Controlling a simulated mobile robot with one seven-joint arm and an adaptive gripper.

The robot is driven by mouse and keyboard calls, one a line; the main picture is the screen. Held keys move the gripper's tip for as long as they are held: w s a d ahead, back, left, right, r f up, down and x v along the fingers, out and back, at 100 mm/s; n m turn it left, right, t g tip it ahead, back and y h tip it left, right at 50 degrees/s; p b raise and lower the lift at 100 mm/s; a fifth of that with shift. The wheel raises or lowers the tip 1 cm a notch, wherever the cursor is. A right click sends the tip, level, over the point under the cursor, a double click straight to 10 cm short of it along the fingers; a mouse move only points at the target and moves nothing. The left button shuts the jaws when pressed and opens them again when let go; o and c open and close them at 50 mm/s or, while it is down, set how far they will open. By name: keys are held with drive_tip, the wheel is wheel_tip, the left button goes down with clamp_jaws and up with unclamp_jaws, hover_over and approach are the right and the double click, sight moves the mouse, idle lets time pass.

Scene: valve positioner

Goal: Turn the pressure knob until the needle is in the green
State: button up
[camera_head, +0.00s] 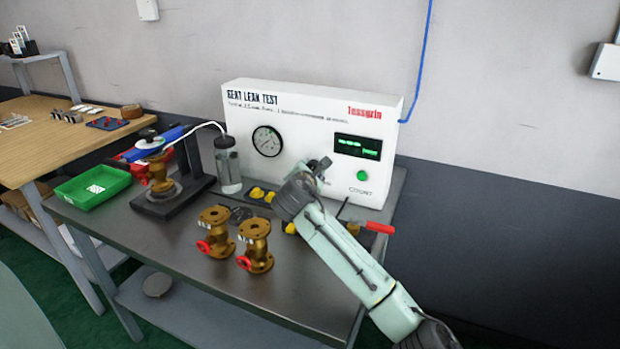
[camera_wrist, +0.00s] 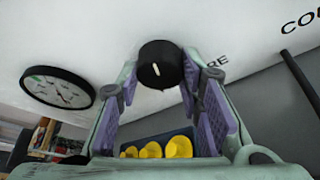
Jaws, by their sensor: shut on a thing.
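The black pressure knob (camera_wrist: 160,66) with a white pointer mark sits on the white test panel. In the wrist view it lies between the two fingertips of my gripper (camera_wrist: 158,84), which is shut on it. In the head view my gripper (camera_head: 318,168) is at the panel front, and the wrist hides the knob. The round pressure gauge (camera_wrist: 57,88) is left of the knob in the wrist view, with a green stretch near its left rim. The gauge (camera_head: 267,141) also shows in the head view. I cannot clearly tell whether its needle is in the green.
Two brass valves (camera_head: 256,246) with red handwheels stand on the dark bench (camera_head: 160,246). A clear bottle (camera_head: 228,168) stands left of the gauge. Yellow caps (camera_wrist: 150,150) lie below my gripper.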

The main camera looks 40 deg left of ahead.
drive_tip(key=shift+f+m+y+b, duration=0.1)
drive_tip(key=shift+m+y+b, duration=0.4)
drive_tip(key=shift+m+b, duration=0.35)
drive_tip(key=o, duration=1.2)
drive_tip(key=shift+c, duration=0.2)
drive_tip(key=shift+s, duration=0.1)
drive_tip(key=v, duration=1.2)
